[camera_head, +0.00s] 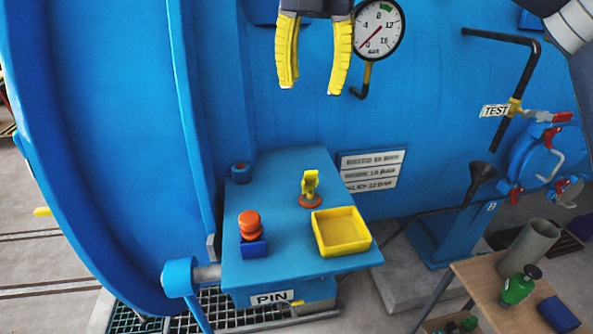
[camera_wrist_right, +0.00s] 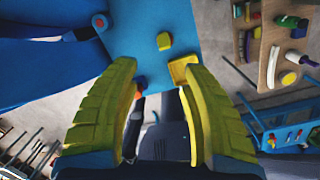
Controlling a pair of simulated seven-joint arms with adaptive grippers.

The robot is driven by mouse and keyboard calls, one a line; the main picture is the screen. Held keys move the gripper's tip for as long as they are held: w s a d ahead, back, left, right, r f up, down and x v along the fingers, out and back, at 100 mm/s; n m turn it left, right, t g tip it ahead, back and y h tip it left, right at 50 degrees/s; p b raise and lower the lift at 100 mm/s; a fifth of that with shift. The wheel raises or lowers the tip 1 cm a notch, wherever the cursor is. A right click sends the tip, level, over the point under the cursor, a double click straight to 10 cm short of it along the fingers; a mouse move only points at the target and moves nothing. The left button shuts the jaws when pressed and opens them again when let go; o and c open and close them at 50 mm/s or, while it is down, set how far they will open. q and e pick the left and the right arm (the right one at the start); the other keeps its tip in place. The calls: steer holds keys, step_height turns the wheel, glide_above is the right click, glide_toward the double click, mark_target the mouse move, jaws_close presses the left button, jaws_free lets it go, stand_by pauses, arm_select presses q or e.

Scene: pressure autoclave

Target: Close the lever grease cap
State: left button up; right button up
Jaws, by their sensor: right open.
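A small yellow lever piece (camera_head: 310,183) stands upright on a round orange-red base on the blue shelf. It looks like the lever grease cap, but I cannot be sure, nor tell how far its lever is raised. My right gripper (camera_head: 311,89) hangs above and behind the shelf, apart from everything on it. Its yellow fingers are spread with nothing between them. The right wrist view shows the same open fingers (camera_wrist_right: 157,68) over the shelf. My left gripper is out of view.
The shelf (camera_head: 285,205) also holds an orange knob (camera_head: 250,224) in a blue holder and a yellow tray (camera_head: 341,231). The blue vessel wall with a pressure gauge (camera_head: 379,29) stands behind. A wooden table (camera_head: 493,292) with bottles is at lower right.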

mark_target(312, 171)
steer(key=f+n, duration=0.1)
steer(key=f, duration=0.4)
steer(key=f+n, duration=0.2)
steer(key=f, duration=0.4)
steer(key=f+n+g, duration=0.1)
steer(key=f+n, duration=0.1)
steer(key=f, duration=0.4)
steer(key=shift+s+d+f, duration=0.15)
steer(key=shift+s+f, duration=0.1)
steer(key=shift+s, duration=0.15)
jaws_close()
stand_by(0.5)
